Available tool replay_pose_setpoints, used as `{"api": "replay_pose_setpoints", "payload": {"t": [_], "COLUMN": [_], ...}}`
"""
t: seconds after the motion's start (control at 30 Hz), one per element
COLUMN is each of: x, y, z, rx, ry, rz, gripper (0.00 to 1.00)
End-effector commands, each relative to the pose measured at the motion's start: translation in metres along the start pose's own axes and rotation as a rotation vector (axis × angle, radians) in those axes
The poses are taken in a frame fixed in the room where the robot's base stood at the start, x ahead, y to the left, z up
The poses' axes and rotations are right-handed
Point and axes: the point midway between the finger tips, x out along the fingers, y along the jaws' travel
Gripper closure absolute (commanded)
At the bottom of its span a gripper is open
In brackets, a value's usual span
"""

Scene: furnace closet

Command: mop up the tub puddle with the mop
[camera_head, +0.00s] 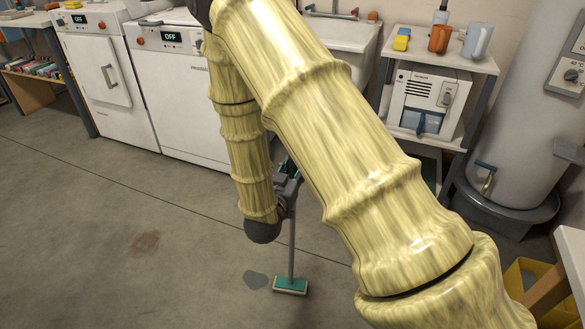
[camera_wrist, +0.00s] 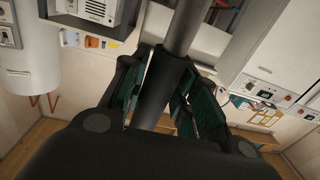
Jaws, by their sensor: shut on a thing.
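The mop (camera_head: 291,286) stands upright on the concrete floor, with a flat green and pale head and a thin grey handle. My gripper (camera_head: 289,178) is shut on its handle, partly hidden behind my arm in the head view. In the wrist view, the fingers of my gripper (camera_wrist: 163,100) close on a dark part of the handle (camera_wrist: 187,28). A small grey-blue puddle (camera_head: 254,280) lies just left of the mop head; whether they touch is hard to tell. The white tub (camera_head: 345,46) stands at the back wall, partly hidden by my arm.
A brown stain (camera_head: 145,243) marks the floor further left. White machines (camera_head: 180,90) line the back. A shelf (camera_head: 446,50), a tank (camera_head: 520,110) in a dark basin and a yellow crate (camera_head: 528,285) stand at right. The left floor is clear.

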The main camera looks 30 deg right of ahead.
Motion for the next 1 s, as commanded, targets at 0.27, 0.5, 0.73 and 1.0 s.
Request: {"api": "replay_pose_setpoints", "payload": {"t": [0.27,0.5,0.73,1.0], "x": [0.004,0.006,0.005,0.005], "y": [-0.005,-0.010,-0.013,-0.031], "z": [0.002,0.003,0.004,0.003], "rx": [0.006,0.014,0.016,0.023], "ry": [0.007,0.009,0.007,0.008], "rz": [-0.001,-0.002,-0.003,-0.004], "gripper": [1.00,1.00,1.00,1.00]}}
